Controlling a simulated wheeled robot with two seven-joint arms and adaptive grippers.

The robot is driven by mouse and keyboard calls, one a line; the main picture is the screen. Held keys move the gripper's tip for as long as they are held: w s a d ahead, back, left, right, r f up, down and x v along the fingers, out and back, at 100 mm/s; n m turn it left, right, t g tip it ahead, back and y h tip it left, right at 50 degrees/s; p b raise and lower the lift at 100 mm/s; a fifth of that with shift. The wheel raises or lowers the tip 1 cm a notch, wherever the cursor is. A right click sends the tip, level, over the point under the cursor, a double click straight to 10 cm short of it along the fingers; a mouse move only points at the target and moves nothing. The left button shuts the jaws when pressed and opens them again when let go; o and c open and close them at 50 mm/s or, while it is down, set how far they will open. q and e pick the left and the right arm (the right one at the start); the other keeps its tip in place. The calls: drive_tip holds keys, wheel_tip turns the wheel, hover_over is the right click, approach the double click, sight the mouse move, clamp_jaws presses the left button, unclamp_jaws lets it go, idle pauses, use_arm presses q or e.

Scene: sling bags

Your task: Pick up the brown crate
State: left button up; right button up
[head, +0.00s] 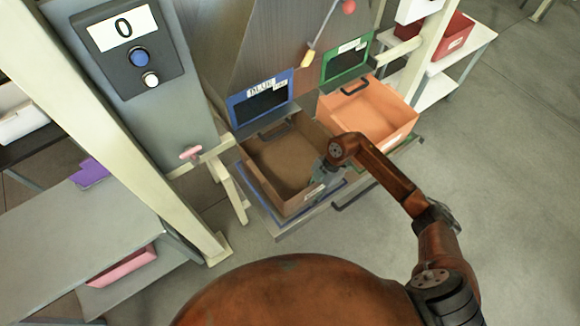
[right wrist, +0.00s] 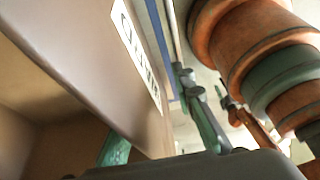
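The brown crate (head: 262,187) is an open, empty-looking box below the blue-framed sign in the head view, on a blue-edged shelf. Its wall with a white label fills the left of the right wrist view (right wrist: 75,60). My right gripper (head: 322,174), greenish, is at the crate's right wall near the front corner. A green finger part shows low in the right wrist view beside the crate wall. The fingertips are mostly hidden, so I cannot tell whether they grip the wall. My left gripper is not in the head view.
An orange crate (head: 372,112) stands right of the brown crate, below a green-framed sign (head: 346,62). A panel with buttons (head: 134,50) and a pale post (head: 100,130) stand at the left. A grey table (head: 75,235) is at lower left. The floor at right is clear.

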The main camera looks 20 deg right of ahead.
drive_tip(key=shift+a+f, duration=0.2)
drive_tip(key=shift+f, duration=0.35)
drive_tip(key=shift+c, duration=0.3)
clamp_jaws()
drive_tip(key=shift+r, duration=0.1)
